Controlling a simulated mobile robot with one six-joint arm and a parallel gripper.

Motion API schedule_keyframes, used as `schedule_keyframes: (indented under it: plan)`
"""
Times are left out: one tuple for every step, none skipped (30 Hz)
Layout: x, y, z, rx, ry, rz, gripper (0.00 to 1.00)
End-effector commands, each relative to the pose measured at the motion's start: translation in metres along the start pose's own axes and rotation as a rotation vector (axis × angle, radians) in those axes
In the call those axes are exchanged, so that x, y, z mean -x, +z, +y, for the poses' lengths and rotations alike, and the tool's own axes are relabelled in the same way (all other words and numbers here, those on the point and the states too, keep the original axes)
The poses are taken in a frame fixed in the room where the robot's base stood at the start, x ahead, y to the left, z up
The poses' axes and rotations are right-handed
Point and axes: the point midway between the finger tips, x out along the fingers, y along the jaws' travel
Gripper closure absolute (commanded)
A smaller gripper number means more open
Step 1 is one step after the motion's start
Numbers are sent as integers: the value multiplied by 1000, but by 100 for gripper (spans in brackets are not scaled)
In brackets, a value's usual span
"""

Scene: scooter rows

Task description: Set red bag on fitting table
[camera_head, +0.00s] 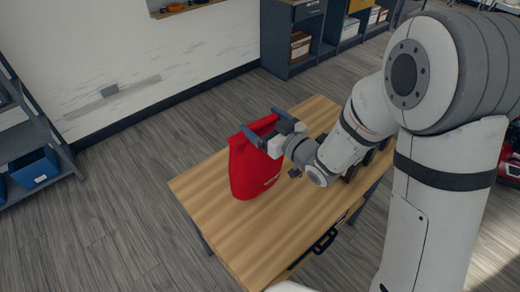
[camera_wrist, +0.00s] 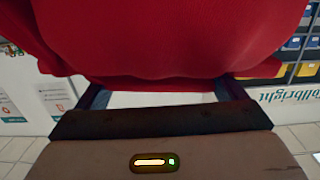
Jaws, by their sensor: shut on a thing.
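The red bag (camera_head: 250,172) is upright at the left part of the wooden fitting table (camera_head: 285,228) in the head view. My gripper (camera_head: 262,128) is shut on the bag's top edge. The bag's base appears at the tabletop, but I cannot tell whether it touches. In the wrist view the red bag (camera_wrist: 170,35) fills the upper middle, beyond my gripper's fingers (camera_wrist: 160,98). My arm hides the right part of the table.
Dark wheel-like shapes (camera_head: 352,170) show on the table behind my arm. Grey shelving (camera_head: 290,42) stands at the back, and a rack with a blue bin (camera_head: 35,170) at the left. The table's front left surface is clear.

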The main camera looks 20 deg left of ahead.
Motion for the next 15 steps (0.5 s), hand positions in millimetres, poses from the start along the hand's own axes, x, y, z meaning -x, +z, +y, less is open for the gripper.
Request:
schedule_keyframes:
  plan:
    - [-1,7,-2,-2,-5,-1,60]
    - [-2,9,-4,0,-7,-1,60]
    - [-2,12,-5,0,-10,1,60]
    - [-3,13,-6,0,-11,1,60]
    - [-3,15,-6,0,-13,1,60]
    - [-4,18,-7,0,-14,1,60]
    - [-4,20,-7,0,-15,0,60]
    - [-4,24,-8,0,-16,-1,60]
    - [-4,30,-8,0,-17,-1,60]
    - [-5,34,-9,-1,-16,-2,60]
    - [-5,38,-9,-2,-17,-2,60]
    - [-6,43,-9,-1,-17,-1,60]
    - [-6,47,-9,0,-17,-1,60]
    - [-6,50,-9,0,-17,-1,60]
    - [-6,52,-9,0,-18,1,60]
